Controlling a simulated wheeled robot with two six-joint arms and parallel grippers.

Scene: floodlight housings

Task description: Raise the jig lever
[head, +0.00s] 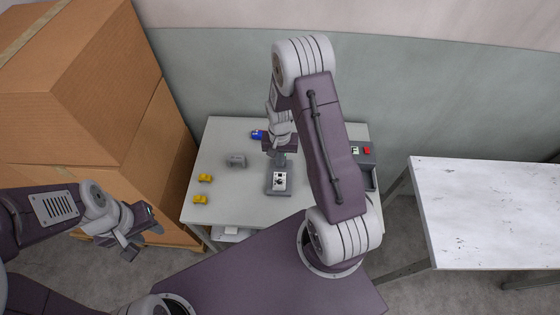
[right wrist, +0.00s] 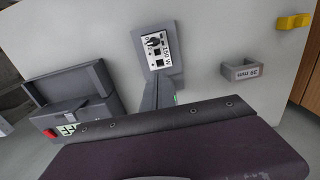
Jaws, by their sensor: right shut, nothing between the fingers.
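The jig (head: 279,181) is a small grey block with a white-faced plate on the table; it also shows in the right wrist view (right wrist: 168,28). A dark knob-like part (right wrist: 153,42) sits on its plate. I cannot tell for sure whether this is the lever, or how it is set. My right gripper (head: 280,160) is shut and empty, pointing down just behind the jig. Its grey fingers show in the right wrist view (right wrist: 163,84), close to the jig's edge; contact is unclear. My left gripper (head: 143,241) is off the table's left side, empty, with its fingers apart.
A grey bracket (head: 236,160), yellow blocks (head: 205,178) and a blue item (head: 257,135) lie on the table (head: 222,135). A grey box (head: 362,153) with a red button stands at its right. Cardboard boxes (head: 70,90) rise at left; a white table (head: 480,205) is at right.

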